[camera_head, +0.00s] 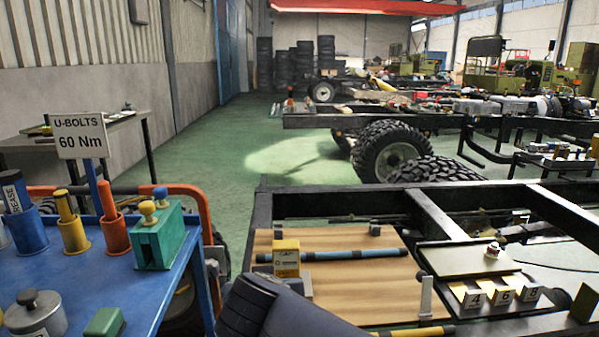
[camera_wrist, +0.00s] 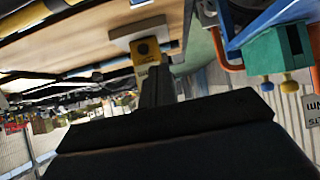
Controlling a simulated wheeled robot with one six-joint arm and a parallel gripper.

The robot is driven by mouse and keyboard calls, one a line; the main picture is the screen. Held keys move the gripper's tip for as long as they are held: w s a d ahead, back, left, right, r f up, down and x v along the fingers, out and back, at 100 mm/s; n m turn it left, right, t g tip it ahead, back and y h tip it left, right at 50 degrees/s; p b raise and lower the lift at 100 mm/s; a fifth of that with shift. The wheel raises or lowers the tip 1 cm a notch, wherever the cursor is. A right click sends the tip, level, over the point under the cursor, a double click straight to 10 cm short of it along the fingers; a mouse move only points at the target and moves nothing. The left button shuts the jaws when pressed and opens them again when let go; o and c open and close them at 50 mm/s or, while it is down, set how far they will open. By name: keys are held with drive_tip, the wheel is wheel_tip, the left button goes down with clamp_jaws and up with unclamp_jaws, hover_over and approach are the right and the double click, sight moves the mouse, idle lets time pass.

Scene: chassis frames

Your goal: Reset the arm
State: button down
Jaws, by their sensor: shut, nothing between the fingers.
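My arm (camera_head: 268,310) shows as a dark shape at the bottom middle of the head view, between the blue cart and the wooden board. My gripper (camera_wrist: 155,88) shows in the wrist view as narrow dark fingers, shut and empty. The wrist picture is upside down. In it, the fingers point towards a yellow labelled block (camera_wrist: 146,52), which overlaps them in the picture; I cannot tell the gap. In the head view the yellow block (camera_head: 286,258) stands on the board beside a blue rod (camera_head: 350,254).
The blue cart (camera_head: 150,285) at left carries a green box (camera_head: 158,240), coloured holders and a U-BOLTS sign (camera_head: 80,136). The wooden board (camera_head: 345,290) lies within a black chassis frame (camera_head: 440,212). Numbered blocks (camera_head: 502,294) are at right. Green floor is open behind.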

drive_tip(key=w+g+p, duration=0.1)
drive_tip(key=p, duration=0.3)
drive_tip(key=w+g+p, duration=0.1)
drive_tip(key=p, duration=0.4)
drive_tip(key=shift+w+r+g, duration=0.25)
drive_tip(key=shift+r+g, duration=0.05)
drive_tip(key=shift+r, duration=0.05)
drive_tip(key=shift+w+p, duration=0.25)
drive_tip(key=shift+p, duration=0.65)
